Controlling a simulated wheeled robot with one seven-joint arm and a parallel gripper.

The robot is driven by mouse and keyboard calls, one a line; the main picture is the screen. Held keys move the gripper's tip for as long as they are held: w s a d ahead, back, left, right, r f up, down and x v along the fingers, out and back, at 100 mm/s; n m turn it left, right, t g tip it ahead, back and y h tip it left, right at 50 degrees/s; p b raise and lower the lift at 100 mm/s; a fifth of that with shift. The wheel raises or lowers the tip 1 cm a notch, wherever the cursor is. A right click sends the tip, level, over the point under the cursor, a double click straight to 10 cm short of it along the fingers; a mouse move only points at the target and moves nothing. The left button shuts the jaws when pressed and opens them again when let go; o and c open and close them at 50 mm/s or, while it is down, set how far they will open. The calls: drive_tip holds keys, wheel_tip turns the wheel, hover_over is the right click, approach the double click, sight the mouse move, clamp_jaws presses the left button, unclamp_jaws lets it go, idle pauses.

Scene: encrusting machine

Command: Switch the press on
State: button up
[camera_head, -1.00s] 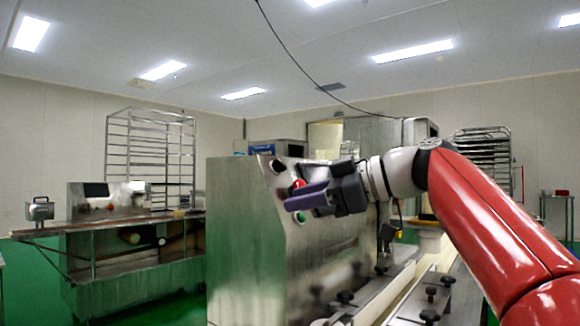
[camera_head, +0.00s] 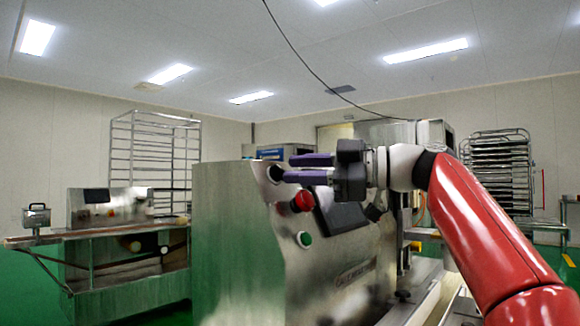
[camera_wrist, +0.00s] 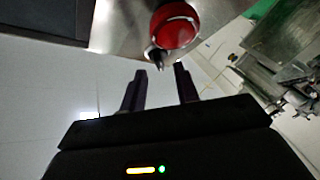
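The press is a stainless steel machine (camera_head: 235,240) in the middle of the head view. Its sloped panel carries a dark round knob (camera_head: 275,172), a red button (camera_head: 303,201), a green button (camera_head: 304,239) and a dark screen (camera_head: 340,215). My gripper (camera_head: 288,168) is open, its purple fingers one above the other, tips close to the dark knob. Contact cannot be told. In the wrist view the fingers (camera_wrist: 160,68) are apart, with the red button (camera_wrist: 174,27) just beyond them. A small dark part near the fingertips there is unclear.
Another steel machine with a worktop (camera_head: 120,235) stands at the left. Rack trolleys stand behind it (camera_head: 155,150) and at the right (camera_head: 497,165). Green floor (camera_head: 25,285) is open at the far left.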

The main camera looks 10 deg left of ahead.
sight(279, 172)
drive_tip(key=shift+w+a, duration=0.15)
drive_tip(key=shift+a, duration=1.05)
clamp_jaws()
